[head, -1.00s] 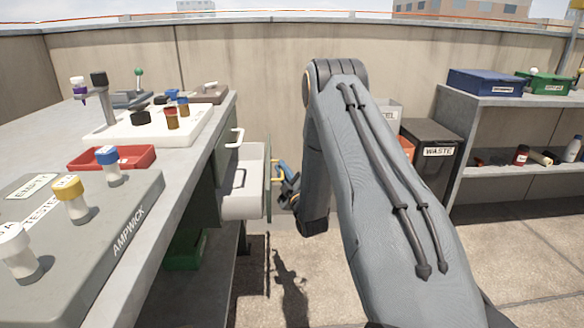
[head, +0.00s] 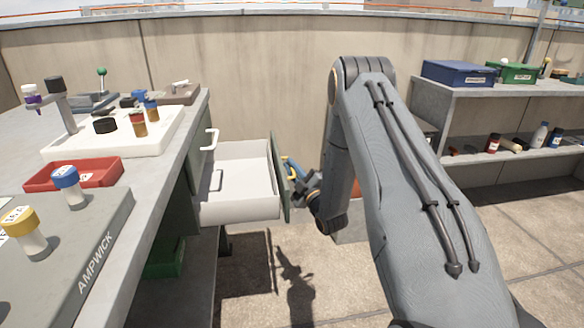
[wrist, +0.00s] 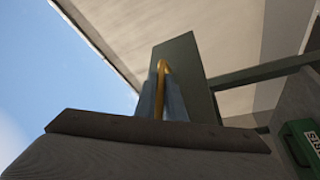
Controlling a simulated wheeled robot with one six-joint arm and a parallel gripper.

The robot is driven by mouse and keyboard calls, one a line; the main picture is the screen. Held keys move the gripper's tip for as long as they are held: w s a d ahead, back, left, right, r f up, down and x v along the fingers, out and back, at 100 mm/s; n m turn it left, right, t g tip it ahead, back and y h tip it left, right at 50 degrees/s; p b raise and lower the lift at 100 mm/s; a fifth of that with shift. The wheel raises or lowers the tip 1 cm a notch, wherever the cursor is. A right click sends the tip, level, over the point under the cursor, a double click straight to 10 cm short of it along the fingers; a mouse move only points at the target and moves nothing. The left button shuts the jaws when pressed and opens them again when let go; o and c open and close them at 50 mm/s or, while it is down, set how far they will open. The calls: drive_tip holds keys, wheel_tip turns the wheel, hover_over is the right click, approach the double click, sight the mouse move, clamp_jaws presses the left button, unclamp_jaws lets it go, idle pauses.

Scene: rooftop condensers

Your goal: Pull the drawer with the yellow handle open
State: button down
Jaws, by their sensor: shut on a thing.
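The drawer with the yellow handle (head: 291,167) stands well out of the bench cabinet in the head view, its white tray (head: 240,203) showing and empty. Its green front (head: 281,180) faces right, with the handle on the outer side. My gripper (head: 299,177) is at that handle, partly hidden behind my arm. In the wrist view the yellow handle (wrist: 163,80) stands between the two fingers of my gripper (wrist: 162,100), which are shut on it. The green drawer front (wrist: 187,75) is just behind the handle.
Another drawer with a white handle (head: 210,140) is beside the open one. The grey bench (head: 95,270) at left holds a red tray (head: 75,174) and several capped vials. A shelf (head: 480,98) with blue and green boxes stands at right.

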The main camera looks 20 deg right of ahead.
drive_tip(key=c, duration=1.8)
unclamp_jaws()
drive_tip(key=shift+c, duration=0.2)
drive_tip(key=p+v, duration=0.1)
drive_tip(key=v, duration=0.7)
